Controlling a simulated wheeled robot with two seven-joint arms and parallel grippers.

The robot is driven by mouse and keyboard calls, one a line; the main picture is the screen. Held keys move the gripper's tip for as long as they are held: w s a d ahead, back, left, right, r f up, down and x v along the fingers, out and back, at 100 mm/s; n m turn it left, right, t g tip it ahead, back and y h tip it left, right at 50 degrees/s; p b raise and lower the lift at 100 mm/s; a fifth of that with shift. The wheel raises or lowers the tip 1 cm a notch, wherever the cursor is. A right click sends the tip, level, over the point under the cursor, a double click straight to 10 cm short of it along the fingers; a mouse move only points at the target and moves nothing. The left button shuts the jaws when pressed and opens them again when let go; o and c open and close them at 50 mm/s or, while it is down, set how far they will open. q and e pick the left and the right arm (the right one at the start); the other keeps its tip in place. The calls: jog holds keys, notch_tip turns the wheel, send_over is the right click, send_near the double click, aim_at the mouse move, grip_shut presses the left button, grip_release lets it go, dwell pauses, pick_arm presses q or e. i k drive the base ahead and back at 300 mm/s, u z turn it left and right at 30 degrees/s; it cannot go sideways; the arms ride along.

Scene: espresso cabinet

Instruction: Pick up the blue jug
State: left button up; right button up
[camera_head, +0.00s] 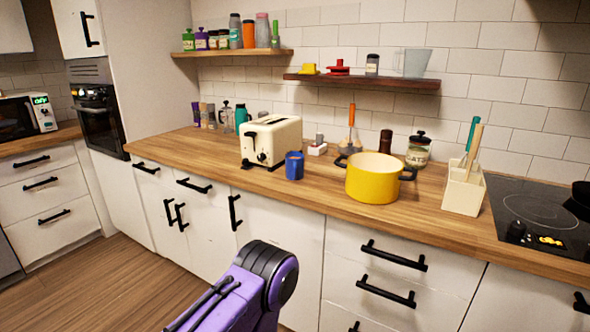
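A small dark blue jug or cup (294,165) stands upright on the wooden counter, between the cream toaster and the yellow pot. Whether it has a handle is too small to tell. A pale grey-blue jug (415,63) stands on the right end of the dark wall shelf. A purple and black link of one of my arms shows at the bottom centre, in front of the cabinets and below the counter edge. Neither of my grippers is in view, and nothing is seen touching the blue jug.
The toaster (270,141) is close left of the blue jug, the yellow pot (372,178) close right. A utensil holder (463,190) and the cooktop (540,209) are further right. Drawer handles (394,255) stick out below the counter (330,196). The counter strip before the jug is clear.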

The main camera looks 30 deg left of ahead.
aim_at(294, 160)
jog(key=u, duration=0.95)
jog(key=k, duration=1.25)
jog(key=u, duration=1.25)
jog(key=i, duration=2.2)
jog(key=z, duration=1)
jog(key=i, duration=0.7)
jog(key=z, duration=0.85)
